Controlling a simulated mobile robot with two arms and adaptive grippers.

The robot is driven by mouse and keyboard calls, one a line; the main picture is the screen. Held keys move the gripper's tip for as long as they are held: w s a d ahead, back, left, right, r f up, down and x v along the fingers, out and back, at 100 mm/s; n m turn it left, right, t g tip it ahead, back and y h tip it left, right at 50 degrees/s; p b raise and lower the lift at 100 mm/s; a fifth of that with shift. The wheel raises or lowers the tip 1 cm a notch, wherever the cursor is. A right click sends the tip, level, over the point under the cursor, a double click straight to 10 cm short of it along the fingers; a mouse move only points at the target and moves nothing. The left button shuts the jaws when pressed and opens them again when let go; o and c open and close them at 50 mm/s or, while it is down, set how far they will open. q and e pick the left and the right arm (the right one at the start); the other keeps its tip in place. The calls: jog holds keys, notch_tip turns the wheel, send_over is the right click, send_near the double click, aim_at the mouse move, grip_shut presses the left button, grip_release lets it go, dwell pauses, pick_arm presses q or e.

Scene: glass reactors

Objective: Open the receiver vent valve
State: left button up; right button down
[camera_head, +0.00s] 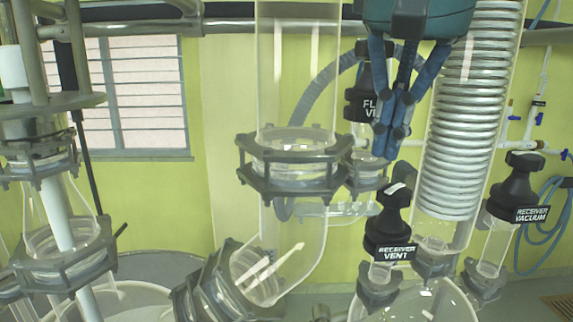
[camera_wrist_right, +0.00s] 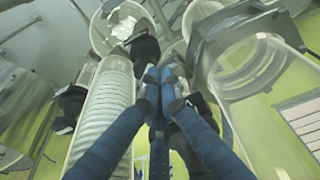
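The receiver vent valve (camera_head: 390,222) is a black knob with a "RECEIVER VENT" label on a short glass neck, right of centre in the head view. It stands upright. My right gripper (camera_head: 388,148) has blue fingers pointing down above the knob, with its tips a little apart from the knob's top in the picture. In the right wrist view its fingertips (camera_wrist_right: 162,78) come together with nothing visible between them. Black parts show behind the fingers there, but I cannot tell which is the vent knob. My left gripper is not in view.
The receiver vacuum valve (camera_head: 514,185) stands to the right. Another black valve (camera_head: 358,102), its label partly covered, is just left of my fingers. The glass column with a clamp ring (camera_head: 290,178) is left, and the coil condenser (camera_head: 468,120) is close on the right.

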aim_at(398, 190)
jog(key=f, duration=0.2)
jog(key=d+f+b, duration=0.1)
jog(key=f, duration=0.1)
jog(key=f+b, duration=0.1)
jog(key=f, duration=0.2)
jog(key=shift+s+d, duration=0.15)
jog(key=shift+d, duration=0.4)
jog(key=shift+r, duration=0.1)
pick_arm(q)
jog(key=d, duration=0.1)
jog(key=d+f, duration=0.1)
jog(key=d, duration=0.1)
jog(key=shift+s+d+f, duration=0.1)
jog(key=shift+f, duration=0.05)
jog(key=shift+p, duration=0.3)
